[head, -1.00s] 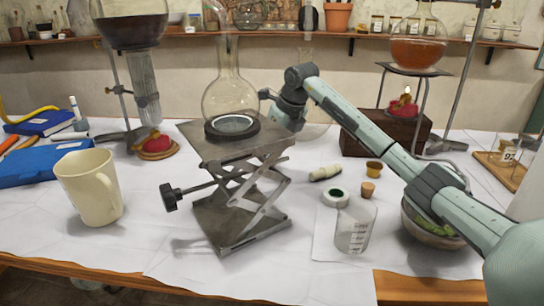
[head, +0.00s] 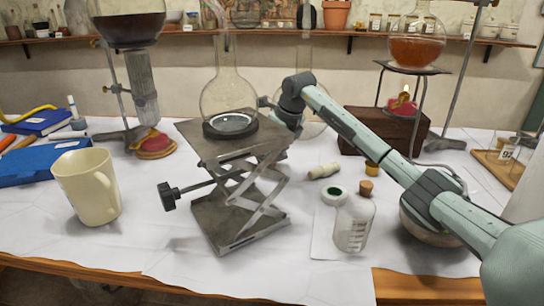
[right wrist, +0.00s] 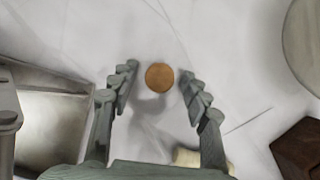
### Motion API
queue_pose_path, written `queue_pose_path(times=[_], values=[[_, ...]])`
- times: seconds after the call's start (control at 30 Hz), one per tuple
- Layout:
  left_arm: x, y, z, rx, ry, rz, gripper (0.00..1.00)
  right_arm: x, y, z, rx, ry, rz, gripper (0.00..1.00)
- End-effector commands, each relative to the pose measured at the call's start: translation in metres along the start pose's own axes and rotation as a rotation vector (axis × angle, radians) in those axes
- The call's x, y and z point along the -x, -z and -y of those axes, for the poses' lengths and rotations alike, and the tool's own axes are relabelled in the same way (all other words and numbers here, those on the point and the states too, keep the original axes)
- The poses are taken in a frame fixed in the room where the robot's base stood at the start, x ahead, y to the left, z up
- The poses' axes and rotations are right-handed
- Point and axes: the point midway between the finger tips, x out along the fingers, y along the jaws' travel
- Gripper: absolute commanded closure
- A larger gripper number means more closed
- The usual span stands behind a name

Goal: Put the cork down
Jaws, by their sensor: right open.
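In the right wrist view a round brown cork (right wrist: 159,77), seen from above, is between the fingertips of my right gripper (right wrist: 159,80). The gripper is open, with a gap on both sides of the cork. The cork appears to stand on the white sheet; its height is hard to judge from above. In the head view my right arm reaches behind the lab jack (head: 235,150), which hides my fingers and this cork. Another cork (head: 366,187) shows at the top of a small glass bottle (head: 353,228); I cannot tell whether it is in the mouth. My left gripper is not in view.
A round flask (head: 229,95) stands on the jack, close to my right wrist. A wooden block (head: 362,135) is right of it. A pale cylinder (head: 322,171) lies in front; it also shows in the right wrist view (right wrist: 187,157). A cream mug (head: 88,187) stands at left.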

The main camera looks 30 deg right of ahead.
Motion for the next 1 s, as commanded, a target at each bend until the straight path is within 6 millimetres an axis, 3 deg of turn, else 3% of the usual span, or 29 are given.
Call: queue_pose_path(times=[0.17, 0.27, 0.4, 0.7, 1.0], values=[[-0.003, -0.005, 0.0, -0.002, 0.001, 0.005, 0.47, 0.006, -0.002, 0.0, 0.0, 0.001, 0.001, 0.53], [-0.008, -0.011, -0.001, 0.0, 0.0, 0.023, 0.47, 0.022, -0.002, 0.001, 0.002, 0.002, 0.005, 0.53], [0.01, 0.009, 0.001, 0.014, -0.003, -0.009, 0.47, 0.053, -0.002, 0.001, 0.002, 0.003, 0.006, 0.53], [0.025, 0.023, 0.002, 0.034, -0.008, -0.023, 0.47, 0.109, -0.002, 0.0, 0.0, 0.002, 0.002, 0.53], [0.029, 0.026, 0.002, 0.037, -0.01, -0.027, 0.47, 0.123, -0.001, 0.0, 0.0, 0.0, 0.0, 0.53]])
